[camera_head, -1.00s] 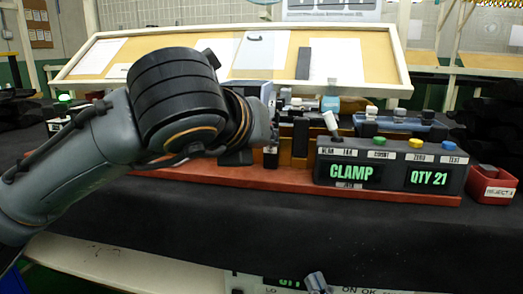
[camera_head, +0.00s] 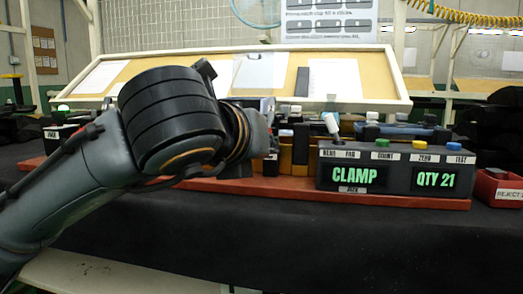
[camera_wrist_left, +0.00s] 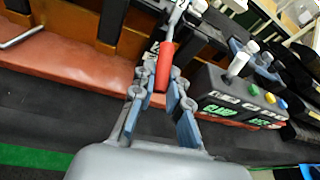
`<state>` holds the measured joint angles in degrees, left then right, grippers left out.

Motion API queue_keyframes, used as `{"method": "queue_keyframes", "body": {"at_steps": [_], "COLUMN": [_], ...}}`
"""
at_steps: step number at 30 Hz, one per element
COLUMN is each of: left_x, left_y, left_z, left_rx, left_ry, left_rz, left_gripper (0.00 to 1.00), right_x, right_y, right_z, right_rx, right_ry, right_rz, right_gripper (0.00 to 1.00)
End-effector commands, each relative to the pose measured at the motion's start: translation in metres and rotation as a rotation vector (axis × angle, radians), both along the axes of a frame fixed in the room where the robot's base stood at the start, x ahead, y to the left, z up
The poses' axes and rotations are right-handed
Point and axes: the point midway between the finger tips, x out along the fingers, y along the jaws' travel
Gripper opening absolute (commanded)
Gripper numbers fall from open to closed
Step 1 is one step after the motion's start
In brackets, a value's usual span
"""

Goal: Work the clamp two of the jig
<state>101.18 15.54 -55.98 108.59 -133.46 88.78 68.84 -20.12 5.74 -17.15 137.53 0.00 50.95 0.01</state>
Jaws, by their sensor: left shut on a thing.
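My left gripper (camera_wrist_left: 161,84) is closed around a red clamp handle (camera_wrist_left: 167,52) in the left wrist view. The handle joins a metal lever at the jig. The jig stands on a red base plate (camera_head: 230,188). A control box (camera_head: 395,172) at its front right reads "CLAMP" and "QTY 21". My right gripper is not in view.
A red reject bin (camera_head: 498,188) stands right of the jig. A slanted board with papers (camera_head: 335,78) rises behind it. The dark bench front (camera_head: 330,235) is clear.

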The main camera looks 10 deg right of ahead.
Motion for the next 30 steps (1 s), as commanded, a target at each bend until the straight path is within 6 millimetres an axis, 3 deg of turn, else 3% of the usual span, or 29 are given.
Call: {"method": "queue_keyframes", "body": {"at_steps": [13, 14, 17, 30], "left_x": [0.0003, 0.0003, 0.0003, -0.0089], "left_y": [-0.0004, -0.0004, -0.0004, 0.0040], "left_z": [-0.0014, -0.0014, -0.0013, 0.0039], "left_rx": [0.001, 0.001, 0.001, -0.001], "left_ry": [-0.002, -0.002, -0.003, -0.006], "left_rz": [0.000, 0.000, 0.000, -0.001], "left_gripper": [0.00, 0.16, 0.37, 0.38], "right_x": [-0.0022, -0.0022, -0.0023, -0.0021], "right_y": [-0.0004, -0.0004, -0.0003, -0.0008], "right_z": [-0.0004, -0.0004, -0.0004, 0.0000], "right_rx": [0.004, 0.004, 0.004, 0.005], "right_ry": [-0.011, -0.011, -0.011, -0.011], "right_rz": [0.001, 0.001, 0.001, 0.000], "right_gripper": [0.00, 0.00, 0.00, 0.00]}}
